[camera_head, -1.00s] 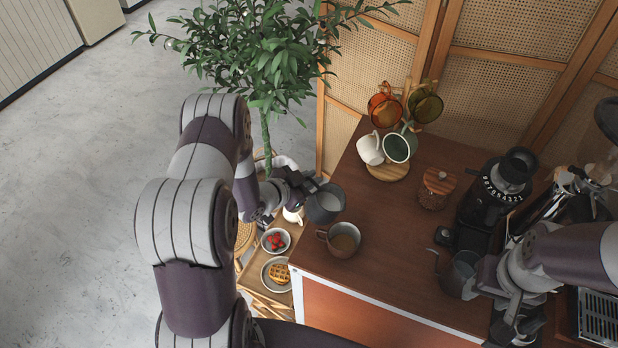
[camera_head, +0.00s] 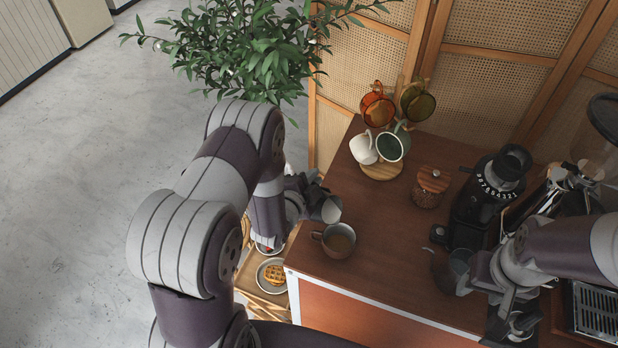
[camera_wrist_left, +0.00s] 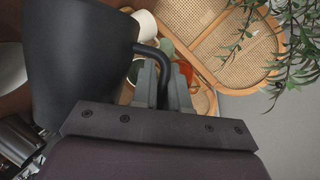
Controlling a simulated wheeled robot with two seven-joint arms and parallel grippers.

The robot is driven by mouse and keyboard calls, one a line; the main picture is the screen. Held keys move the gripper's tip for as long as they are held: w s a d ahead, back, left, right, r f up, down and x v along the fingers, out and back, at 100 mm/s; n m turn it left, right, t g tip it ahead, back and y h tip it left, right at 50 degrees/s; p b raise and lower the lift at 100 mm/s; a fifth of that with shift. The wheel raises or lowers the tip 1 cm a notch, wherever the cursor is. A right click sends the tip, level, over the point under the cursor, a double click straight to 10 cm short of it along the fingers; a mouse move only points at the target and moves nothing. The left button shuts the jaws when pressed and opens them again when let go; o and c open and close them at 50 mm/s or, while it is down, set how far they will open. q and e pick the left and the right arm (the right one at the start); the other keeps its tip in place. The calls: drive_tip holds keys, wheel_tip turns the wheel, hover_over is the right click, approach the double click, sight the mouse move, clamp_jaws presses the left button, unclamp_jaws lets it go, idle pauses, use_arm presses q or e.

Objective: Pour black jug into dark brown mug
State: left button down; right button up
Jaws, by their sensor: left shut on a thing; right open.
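The black jug (camera_head: 331,210) is held by its handle in my left gripper (camera_head: 314,189), beside and above the dark brown mug. In the left wrist view the jug (camera_wrist_left: 75,65) is large and close, and the gripper's fingers (camera_wrist_left: 160,88) are shut around its handle. The jug looks tilted; its pale opening shows in the head view. The dark brown mug (camera_head: 338,241) stands upright at the counter's near left corner, with brown content inside. I cannot make out a stream between them. My right gripper (camera_head: 470,274) is open beside a dark spouted pitcher (camera_head: 447,268).
The wooden counter (camera_head: 395,235) is clear between the mug and the pitcher. A mug tree (camera_head: 382,172) with several mugs, a lidded jar (camera_head: 430,188) and a grinder (camera_head: 484,200) stand behind. A waffle plate (camera_head: 271,287) lies on the lower side table.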

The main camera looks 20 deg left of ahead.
use_arm(q)
drive_tip(key=shift+s+d+r+m, duration=0.25)
drive_tip(key=shift+d+r+m, duration=0.2)
drive_tip(key=shift+d, duration=0.2)
drive_tip(key=shift+s+d+r+m+t+y+b, duration=0.2)
drive_tip(key=shift+d+r+m+t+y+b, duration=0.15)
drive_tip(key=shift+d+m+t+y+b, duration=0.2)
drive_tip(key=shift+s+d+r+m+t+y+b, duration=0.3)
drive_tip(key=shift+d+r+m, duration=0.2)
drive_tip(key=shift+d+m, duration=0.3)
drive_tip(key=shift+s+d+r+m+t+y+b, duration=0.15)
drive_tip(key=shift+s+d+r+m+t, duration=0.2)
drive_tip(key=shift+d+m, duration=0.4)
drive_tip(key=shift+d+r, duration=0.1)
drive_tip(key=shift+r, duration=0.05)
